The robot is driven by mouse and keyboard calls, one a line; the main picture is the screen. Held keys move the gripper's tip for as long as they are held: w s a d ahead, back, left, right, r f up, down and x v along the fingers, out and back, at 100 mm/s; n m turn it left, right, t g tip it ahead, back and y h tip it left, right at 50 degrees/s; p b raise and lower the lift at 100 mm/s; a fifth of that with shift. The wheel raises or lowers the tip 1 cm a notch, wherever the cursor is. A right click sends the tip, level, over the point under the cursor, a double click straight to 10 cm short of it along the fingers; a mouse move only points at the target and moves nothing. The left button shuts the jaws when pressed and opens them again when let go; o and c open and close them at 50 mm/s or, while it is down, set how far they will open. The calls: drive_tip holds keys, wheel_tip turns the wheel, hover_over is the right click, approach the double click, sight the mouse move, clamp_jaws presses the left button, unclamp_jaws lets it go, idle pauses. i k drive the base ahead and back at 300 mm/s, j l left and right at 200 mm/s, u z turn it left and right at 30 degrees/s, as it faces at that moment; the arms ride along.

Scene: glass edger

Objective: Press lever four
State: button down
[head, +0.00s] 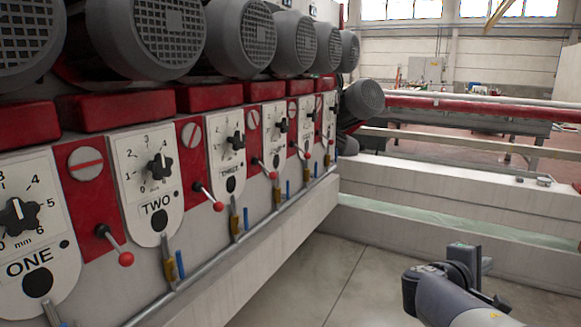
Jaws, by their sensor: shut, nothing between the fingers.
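Short levers with red ball knobs stick out from a row of red panels along the machine front at left. One lever (126,259) is beside the plate marked ONE (30,240), another (218,206) is beside TWO (155,200), and a third (273,175) is beside THREE (229,165). Counting along the row, the fourth lever (306,155) is farther back, beside a plate (276,140) whose label is too small to read. My gripper (468,256) is at lower right, shut and empty, well apart from the levers.
Large grey motors (240,35) overhang the plates. A pipe rail (245,235) and a pale ledge (285,235) run below the levers. A long pale beam (430,205) crosses behind my gripper. The floor (310,275) between ledge and arm is clear.

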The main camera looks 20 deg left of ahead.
sight(272, 176)
drive_tip(key=i+j, duration=0.15)
drive_tip(key=i, duration=0.35)
drive_tip(key=i+j, duration=0.2)
drive_tip(key=i, duration=0.3)
drive_tip(key=i+j, duration=0.15)
drive_tip(key=i, duration=0.35)
drive_tip(key=u, duration=1.9)
